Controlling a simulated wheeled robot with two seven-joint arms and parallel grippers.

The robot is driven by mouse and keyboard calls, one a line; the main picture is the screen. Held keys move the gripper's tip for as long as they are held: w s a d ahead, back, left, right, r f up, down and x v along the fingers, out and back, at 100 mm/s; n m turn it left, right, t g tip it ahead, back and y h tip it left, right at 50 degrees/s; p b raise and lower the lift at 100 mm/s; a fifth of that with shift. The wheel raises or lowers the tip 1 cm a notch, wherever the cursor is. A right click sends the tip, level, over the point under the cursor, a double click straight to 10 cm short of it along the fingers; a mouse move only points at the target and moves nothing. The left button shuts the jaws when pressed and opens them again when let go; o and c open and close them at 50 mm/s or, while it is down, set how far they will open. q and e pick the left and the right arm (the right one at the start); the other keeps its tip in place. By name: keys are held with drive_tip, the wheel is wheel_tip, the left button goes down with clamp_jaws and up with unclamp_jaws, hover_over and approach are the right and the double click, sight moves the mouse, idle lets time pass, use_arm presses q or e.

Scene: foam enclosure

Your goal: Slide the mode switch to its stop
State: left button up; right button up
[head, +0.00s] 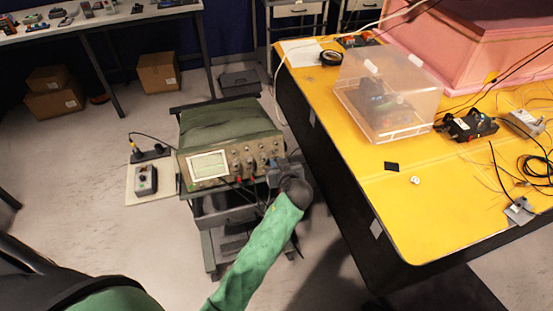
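A green-topped oscilloscope (232,142) with a lit screen and several knobs stands on a dark cart. A small grey control box (145,180) sits on a pale board left of it. I cannot make out which small control is the mode switch. My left gripper (280,172), at the end of a green-sleeved arm, is at the right end of the oscilloscope's front. The wrist hides part of it, and its fingers are too small and dark to read. I cannot tell whether it touches the oscilloscope. My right gripper is out of view.
A yellow table (350,190) at the right bears a clear plastic bin (388,95), a black device (466,125) and loose cables. Cardboard boxes (158,73) lie under the back bench. The floor at left is mostly clear.

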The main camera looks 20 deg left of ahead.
use_arm(q)
drive_tip(key=shift+w+a+f, duration=0.3)
drive_tip(key=shift+w+a, duration=0.1)
drive_tip(key=shift+w, duration=0.15)
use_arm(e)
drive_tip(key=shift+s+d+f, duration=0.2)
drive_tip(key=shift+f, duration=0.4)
use_arm(q)
clamp_jaws()
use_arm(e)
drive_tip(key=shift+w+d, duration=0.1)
